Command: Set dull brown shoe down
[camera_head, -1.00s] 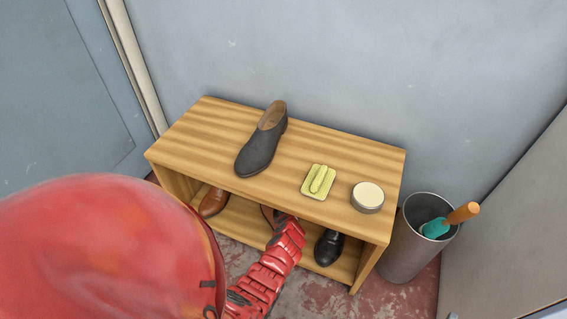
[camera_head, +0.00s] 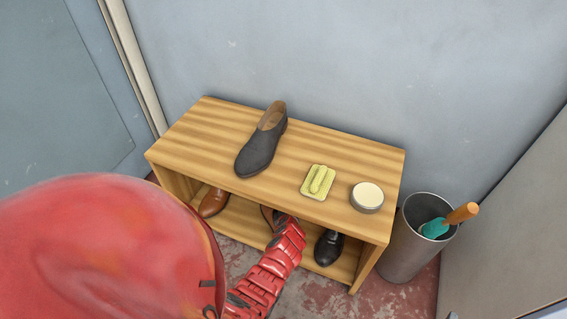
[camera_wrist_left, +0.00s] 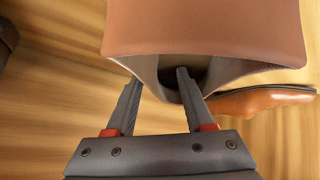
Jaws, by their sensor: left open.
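A dull brown shoe (camera_wrist_left: 205,30) stands on the lower shelf of the wooden shoe bench, its open collar facing my left gripper in the wrist view. In the head view only a small part of this shoe (camera_head: 267,214) shows behind my red left forearm. My left gripper (camera_wrist_left: 157,78) is open at the shoe's collar. One finger reaches into the opening and the other is by the outer side. The fingertips are hidden in the head view. My right gripper is not in view.
A shiny brown shoe (camera_head: 213,202) and a black shoe (camera_head: 328,247) flank it on the lower shelf. The bench top (camera_head: 205,130) holds a dark shoe (camera_head: 262,145), a yellow brush or sponge (camera_head: 318,181) and a round tin (camera_head: 367,196). A metal bin (camera_head: 405,245) stands right.

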